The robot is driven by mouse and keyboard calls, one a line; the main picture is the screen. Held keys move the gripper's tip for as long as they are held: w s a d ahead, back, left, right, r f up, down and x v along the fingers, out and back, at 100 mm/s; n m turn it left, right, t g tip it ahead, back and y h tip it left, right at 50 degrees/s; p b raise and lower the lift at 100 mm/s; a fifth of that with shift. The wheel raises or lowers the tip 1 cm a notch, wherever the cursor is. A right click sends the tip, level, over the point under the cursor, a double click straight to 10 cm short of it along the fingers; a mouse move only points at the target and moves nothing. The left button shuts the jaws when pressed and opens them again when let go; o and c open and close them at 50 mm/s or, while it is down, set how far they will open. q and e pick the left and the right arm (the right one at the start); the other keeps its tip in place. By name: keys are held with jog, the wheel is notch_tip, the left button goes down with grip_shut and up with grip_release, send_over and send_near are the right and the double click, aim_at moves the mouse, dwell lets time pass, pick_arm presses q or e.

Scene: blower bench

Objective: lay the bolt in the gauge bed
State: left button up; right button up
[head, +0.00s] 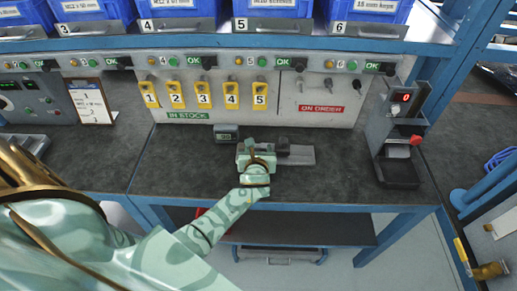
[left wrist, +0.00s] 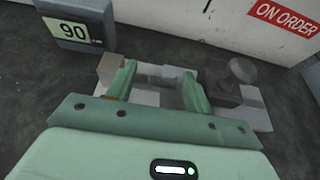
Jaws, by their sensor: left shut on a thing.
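My left gripper (head: 262,152) is over the gauge bed (head: 301,156), a pale grey plate with dark blocks on the bench. In the left wrist view its two green fingers (left wrist: 160,82) reach down over the bed (left wrist: 262,116), a gap between them. A pale grey piece shows between the fingertips; I cannot tell the bolt's outline from the bed there. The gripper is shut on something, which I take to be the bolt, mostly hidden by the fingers. A dark block with a round knob (left wrist: 242,70) stands right of the fingers. My right gripper is not in view.
A small display (head: 226,132) reading 90 stands behind and left of the gauge bed. Numbered yellow tags (head: 203,95) hang on the back panel. A grey device with a red readout (head: 402,98) stands at the right. The bench between is clear.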

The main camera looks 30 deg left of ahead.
pick_arm(q)
jog(key=o, duration=1.1)
jog(key=shift+c, duration=0.2)
jog(key=shift+s+d+r+p, duration=0.2)
jog(key=shift+s+d+p, duration=0.05)
jog(key=shift+s+p, duration=0.1)
jog(key=p+v, duration=0.4)
jog(key=v, duration=1.1)
jog(key=shift+d, duration=0.25)
